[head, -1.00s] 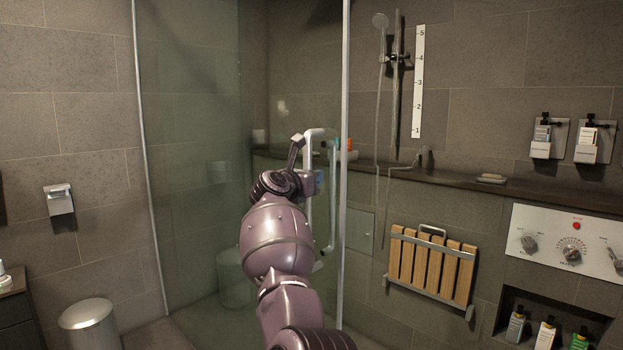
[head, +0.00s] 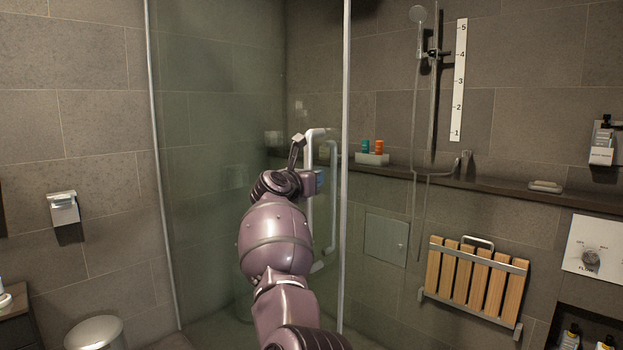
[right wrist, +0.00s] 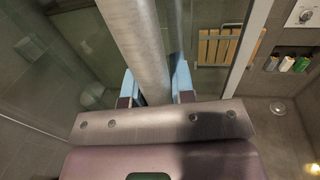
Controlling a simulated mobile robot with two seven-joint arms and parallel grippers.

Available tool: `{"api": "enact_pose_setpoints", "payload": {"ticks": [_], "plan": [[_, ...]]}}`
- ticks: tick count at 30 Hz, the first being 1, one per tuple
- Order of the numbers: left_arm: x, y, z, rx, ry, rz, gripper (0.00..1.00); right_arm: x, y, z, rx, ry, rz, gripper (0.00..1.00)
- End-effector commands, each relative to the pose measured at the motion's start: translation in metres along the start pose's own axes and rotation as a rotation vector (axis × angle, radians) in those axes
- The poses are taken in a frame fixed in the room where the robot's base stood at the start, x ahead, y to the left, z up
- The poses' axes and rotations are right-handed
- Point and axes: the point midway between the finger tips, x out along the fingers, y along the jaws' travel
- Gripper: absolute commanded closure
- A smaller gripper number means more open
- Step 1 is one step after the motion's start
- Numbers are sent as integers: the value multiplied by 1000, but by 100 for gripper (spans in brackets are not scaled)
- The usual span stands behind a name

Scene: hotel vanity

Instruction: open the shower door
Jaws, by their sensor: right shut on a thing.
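The shower door (head: 210,130) is a tall glass panel with a pale metal upright along its right edge. Its pale, long handle (head: 334,215) stands near that edge. My right gripper (head: 308,172) is at the upper part of the handle. In the right wrist view the handle's round bar (right wrist: 140,40) runs between the blue finger pads of my right gripper (right wrist: 155,88), which is shut on it. My arm hides part of the door's lower area. My left gripper is in neither view.
A folded wooden slatted seat (head: 474,280) hangs on the shower wall at right. A ledge (head: 500,185) runs above it, with bottles in a tray (head: 372,158). A metal bin (head: 94,332) stands at lower left, outside the glass.

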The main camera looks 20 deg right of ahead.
Motion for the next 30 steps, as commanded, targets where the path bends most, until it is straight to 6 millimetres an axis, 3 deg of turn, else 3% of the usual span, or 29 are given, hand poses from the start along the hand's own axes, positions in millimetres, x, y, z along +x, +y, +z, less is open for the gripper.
{"api": "enact_pose_setpoints", "payload": {"ticks": [17, 18, 22, 30], "plan": [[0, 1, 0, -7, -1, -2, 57, 0, 0, -2, -2, 3, -2, 100], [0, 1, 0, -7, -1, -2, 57, 0, 0, -2, -2, 3, -2, 74], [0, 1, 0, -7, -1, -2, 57, 0, 0, -2, -2, 3, -2, 54], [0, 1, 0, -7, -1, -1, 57, 0, 0, -1, -1, 2, -1, 52]]}}
